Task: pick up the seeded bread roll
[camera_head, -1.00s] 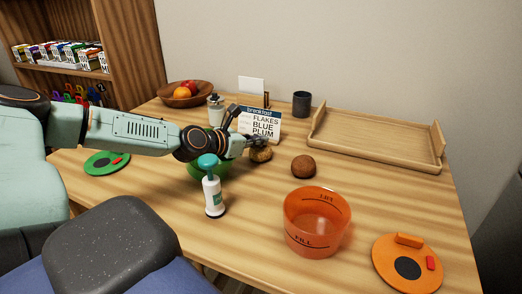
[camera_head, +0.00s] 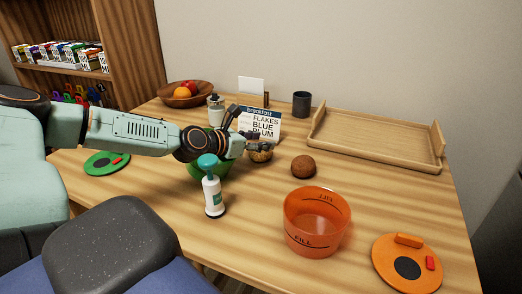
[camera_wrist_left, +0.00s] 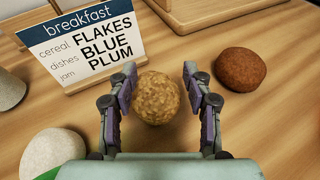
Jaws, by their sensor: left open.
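The seeded bread roll (camera_wrist_left: 157,98) is round, golden brown and speckled. In the left wrist view it sits on the table between the two fingers of my left gripper (camera_wrist_left: 160,84), which is open. A narrow gap shows on the roll's right; its left side is very close to the left finger, and I cannot tell if they touch. In the head view the roll (camera_head: 260,155) is partly hidden behind my left gripper (camera_head: 255,138). My right gripper is out of view.
A darker brown roll (camera_head: 303,166) lies to the right. A breakfast sign (camera_head: 262,122) stands just behind. A white pump bottle (camera_head: 213,192) and an orange bucket (camera_head: 317,222) stand in front. A wooden tray (camera_head: 375,152) lies at the back right. A pale round item (camera_wrist_left: 52,152) is at lower left.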

